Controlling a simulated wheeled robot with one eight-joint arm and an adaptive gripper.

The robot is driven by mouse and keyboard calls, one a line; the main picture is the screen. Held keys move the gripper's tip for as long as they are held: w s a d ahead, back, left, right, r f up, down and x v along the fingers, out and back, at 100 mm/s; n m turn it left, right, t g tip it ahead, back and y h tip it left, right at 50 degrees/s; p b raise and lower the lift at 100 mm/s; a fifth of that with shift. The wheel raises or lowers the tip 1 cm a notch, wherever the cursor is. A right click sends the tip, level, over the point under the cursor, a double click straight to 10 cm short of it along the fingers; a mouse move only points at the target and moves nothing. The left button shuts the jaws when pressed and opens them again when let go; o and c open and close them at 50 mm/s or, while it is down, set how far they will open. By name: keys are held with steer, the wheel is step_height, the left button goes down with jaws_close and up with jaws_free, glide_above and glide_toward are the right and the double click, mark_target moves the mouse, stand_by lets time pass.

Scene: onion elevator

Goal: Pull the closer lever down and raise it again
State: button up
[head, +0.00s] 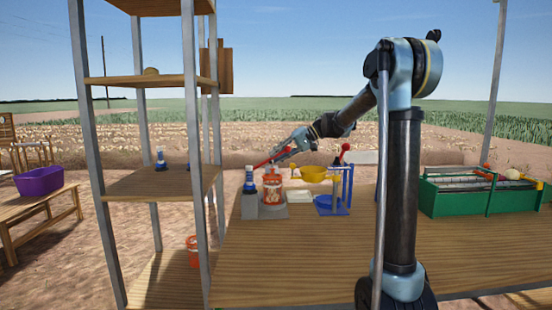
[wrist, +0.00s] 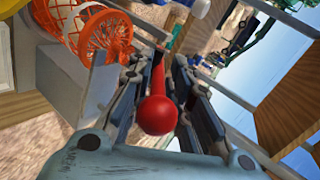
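A red lever (head: 270,157) slants over a grey-based device (head: 262,209) at the left end of the wooden table. In the wrist view its round red ball (wrist: 157,115) and shaft lie between the two fingers of my gripper (wrist: 158,92). The fingers stand apart on either side of the shaft, with gaps visible, so it does not look clamped. In the head view my gripper (head: 292,145) reaches the lever's upper end from the right. A second red-knobbed lever (head: 344,149) stands farther right, by a blue frame.
An orange mesh container (wrist: 105,35) sits beside the lever; a red-and-white container (head: 273,188) stands on the device. A metal-post shelf (head: 160,183) stands left. A green crate (head: 455,202) is at right. The table's front is clear.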

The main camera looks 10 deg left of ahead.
steer(key=shift+s+r, duration=0.1)
steer(key=shift+s, duration=0.1)
steer(key=shift+w+d, duration=0.1)
steer(key=shift+d, duration=0.1)
steer(key=v, duration=1.1)
steer(key=shift+d+r, duration=0.25)
steer(key=shift+r, duration=0.05)
